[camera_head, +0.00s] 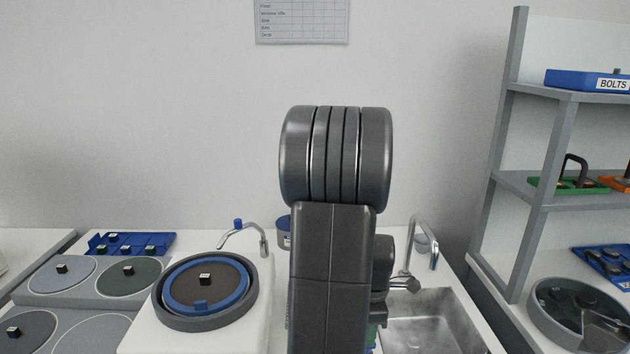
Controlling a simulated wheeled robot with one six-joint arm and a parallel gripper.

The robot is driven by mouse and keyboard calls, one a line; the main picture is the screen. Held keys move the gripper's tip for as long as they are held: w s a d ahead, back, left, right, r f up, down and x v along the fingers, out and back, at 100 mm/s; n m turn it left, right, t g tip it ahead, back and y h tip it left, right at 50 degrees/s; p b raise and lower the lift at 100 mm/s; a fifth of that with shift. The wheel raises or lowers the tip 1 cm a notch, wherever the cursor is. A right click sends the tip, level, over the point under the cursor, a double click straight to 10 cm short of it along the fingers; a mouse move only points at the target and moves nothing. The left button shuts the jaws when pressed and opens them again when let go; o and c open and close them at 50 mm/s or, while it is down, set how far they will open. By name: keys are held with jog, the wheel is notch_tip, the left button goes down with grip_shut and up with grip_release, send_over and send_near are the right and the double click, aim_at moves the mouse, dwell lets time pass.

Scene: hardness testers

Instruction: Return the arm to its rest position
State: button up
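My dark grey arm stands upright in the middle of the view, with a wide ribbed joint at its top. It hides part of the counter and wall behind it. My gripper does not show in this view, so its fingers and anything in them are hidden.
A round grinding plate (205,291) with a blue ring stands left of my arm, and grey discs (62,273) lie further left. A blue tray (131,244) holds small dark blocks. A sink (430,322) with a tap (421,243) is right, beside a grey shelf (531,200).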

notch_tip(320, 180, up, 11)
notch_tip(320, 180, down, 14)
jog(key=shift+s+r, duration=0.1)
jog(key=shift+f, duration=0.35)
jog(key=m+p, duration=0.1)
jog(key=m, duration=0.4)
jog(key=shift+r+m, duration=0.1)
jog(key=shift+m, duration=0.2)
jog(key=m+p, duration=0.1)
jog(key=m, duration=0.4)
